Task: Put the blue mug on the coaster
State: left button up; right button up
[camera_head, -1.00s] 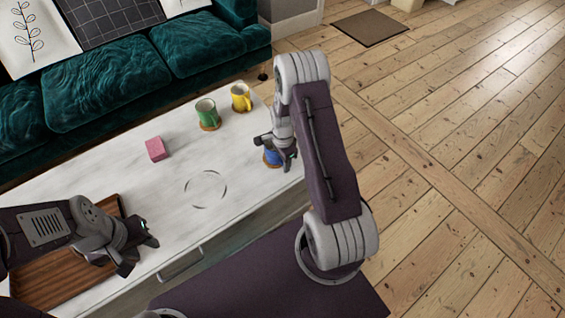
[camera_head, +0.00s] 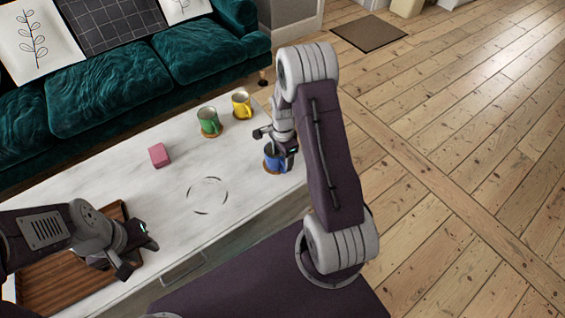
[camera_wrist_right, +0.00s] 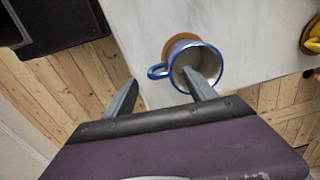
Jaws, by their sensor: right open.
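The blue mug (camera_head: 271,162) stands upright at the right end of the white table, on a round brown coaster (camera_head: 268,169). In the right wrist view the mug (camera_wrist_right: 176,56) shows its open mouth and its handle, and the coaster (camera_wrist_right: 181,43) shows past its rim. My right gripper (camera_head: 276,142) is open just above the mug. In the right wrist view the open fingers (camera_wrist_right: 162,92) lie either side of the handle, and one overlaps the mug's mouth. My left gripper (camera_head: 139,257) is open and empty over the table's near left part.
A green mug (camera_head: 208,120) and a yellow mug (camera_head: 241,104) stand on coasters behind. A pink block (camera_head: 159,155) lies mid-table, near a dark ring mark (camera_head: 207,195). A wooden tray (camera_head: 62,283) is at left. A green sofa (camera_head: 110,85) borders the far side.

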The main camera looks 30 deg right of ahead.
notch_tip(320, 180, up, 5)
jog(key=shift+r+p, duration=0.1)
jog(key=shift+p, duration=0.35)
jog(key=s+a+r+n+t, duration=0.1)
jog(key=s+a+r+n, duration=0.8)
jog(key=n, duration=0.8)
jog(key=s+a, duration=0.2)
jog(key=s, duration=0.2)
jog(key=shift+s+n, duration=0.25)
jog(key=shift+n, duration=0.15)
notch_tip(320, 180, up, 18)
jog(key=p, duration=1.7)
jog(key=shift+f, duration=0.15)
